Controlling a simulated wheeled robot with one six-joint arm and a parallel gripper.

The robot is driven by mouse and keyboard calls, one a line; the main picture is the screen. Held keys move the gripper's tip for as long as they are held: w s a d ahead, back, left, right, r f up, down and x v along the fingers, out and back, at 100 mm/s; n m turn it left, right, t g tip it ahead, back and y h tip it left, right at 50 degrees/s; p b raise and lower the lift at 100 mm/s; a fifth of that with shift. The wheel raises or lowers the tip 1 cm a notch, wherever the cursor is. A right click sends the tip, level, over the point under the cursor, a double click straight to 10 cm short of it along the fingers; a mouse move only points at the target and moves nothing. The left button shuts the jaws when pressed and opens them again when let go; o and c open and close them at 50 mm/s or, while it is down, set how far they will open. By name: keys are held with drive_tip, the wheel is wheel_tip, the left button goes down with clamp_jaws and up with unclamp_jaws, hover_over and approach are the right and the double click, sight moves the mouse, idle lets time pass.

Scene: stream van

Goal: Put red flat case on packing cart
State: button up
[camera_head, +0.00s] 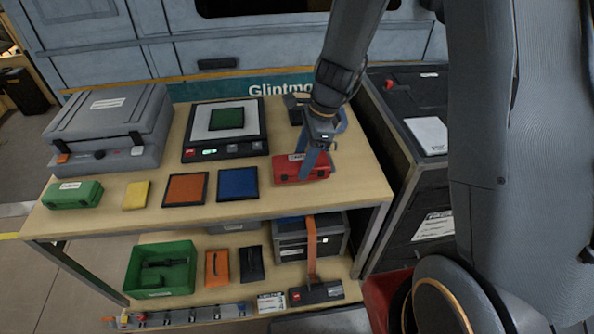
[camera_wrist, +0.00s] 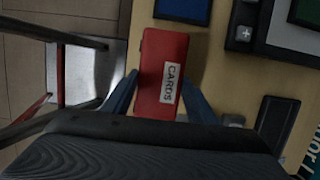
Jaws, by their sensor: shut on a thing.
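The red flat case (camera_head: 290,168) lies at the right end of the wooden worktable (camera_head: 345,190), near its front edge. In the wrist view the red case (camera_wrist: 161,55) carries a white label reading CARDS. My gripper (camera_head: 314,160) reaches down from above and is shut on the case, with one blue finger along each long side. The case appears to be at table height; I cannot tell whether it is lifted. I cannot clearly make out which thing is the packing cart.
Left of the case are a blue mat (camera_head: 238,183), an orange mat (camera_head: 186,189), a yellow block (camera_head: 136,195) and a green case (camera_head: 75,195). A scale (camera_head: 225,150) stands behind. A dark drawer unit (camera_head: 410,190) adjoins the table's right. A green bin (camera_head: 160,292) is below.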

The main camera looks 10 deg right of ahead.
drive_tip(key=shift+f, duration=2.55)
drive_tip(key=shift+f, duration=0.1)
drive_tip(key=o, duration=1.3)
